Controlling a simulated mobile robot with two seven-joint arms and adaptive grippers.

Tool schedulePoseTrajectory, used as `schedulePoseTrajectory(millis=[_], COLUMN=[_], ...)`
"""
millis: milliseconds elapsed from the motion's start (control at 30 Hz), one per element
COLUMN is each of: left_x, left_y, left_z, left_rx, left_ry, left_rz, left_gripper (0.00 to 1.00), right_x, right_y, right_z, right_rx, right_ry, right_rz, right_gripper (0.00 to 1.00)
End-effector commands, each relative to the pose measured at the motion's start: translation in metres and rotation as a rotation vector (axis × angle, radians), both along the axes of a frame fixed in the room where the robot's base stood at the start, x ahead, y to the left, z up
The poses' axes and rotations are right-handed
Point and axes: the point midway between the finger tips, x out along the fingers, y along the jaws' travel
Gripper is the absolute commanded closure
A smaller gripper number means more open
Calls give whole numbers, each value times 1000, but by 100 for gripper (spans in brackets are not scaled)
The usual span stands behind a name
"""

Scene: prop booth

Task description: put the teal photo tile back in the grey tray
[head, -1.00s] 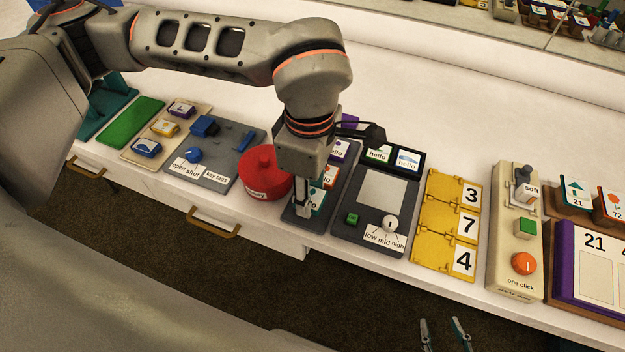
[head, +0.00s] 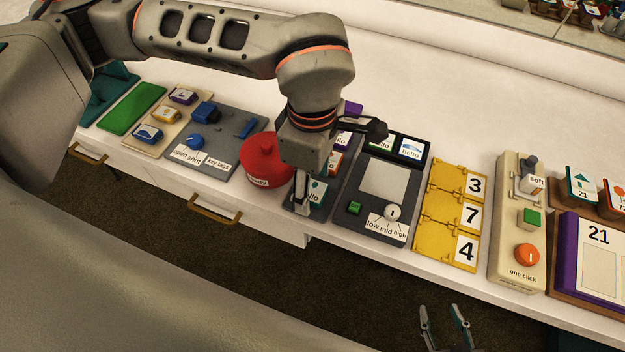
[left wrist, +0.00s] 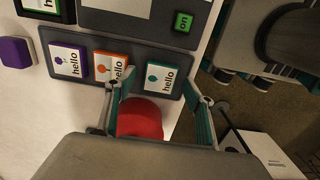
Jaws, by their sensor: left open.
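The teal photo tile (left wrist: 160,78), white with a teal mark and "hello", lies at the right end of the dark grey tray (left wrist: 138,61) in the left wrist view. An orange-edged tile (left wrist: 110,68) and a purple-edged tile (left wrist: 68,62) lie in the same tray. In the head view the teal tile (head: 317,191) shows at the tray's near end, partly behind my left gripper (head: 301,207). My left gripper is open; its fingers (left wrist: 155,88) frame the teal tile's near edge, contact unclear. My right gripper (head: 442,312) is open and empty, off the counter's front.
A red pot (head: 265,161) stands close to the left of the tray. A grey panel (head: 381,180) with a green button and a knob lies close to its right. Yellow number plates (head: 450,210) lie further right.

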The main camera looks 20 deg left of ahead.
Motion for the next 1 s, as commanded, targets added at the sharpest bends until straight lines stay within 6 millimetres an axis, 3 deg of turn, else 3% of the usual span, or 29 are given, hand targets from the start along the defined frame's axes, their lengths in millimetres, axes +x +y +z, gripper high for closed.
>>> schedulePoseTrajectory(millis=[233,700,1000], left_x=[1,1,0], left_y=[0,0,0], left_z=[12,100,120], left_rx=[0,0,0], left_ry=[-4,-4,1], left_rz=[0,1,0], left_gripper=[46,46,46], right_x=[3,4,4], right_y=[0,-1,-1], right_z=[4,4,4], right_rx=[0,-3,-3], right_ry=[-9,-10,-10], right_rz=[2,3,3], right_gripper=[60,60,60])
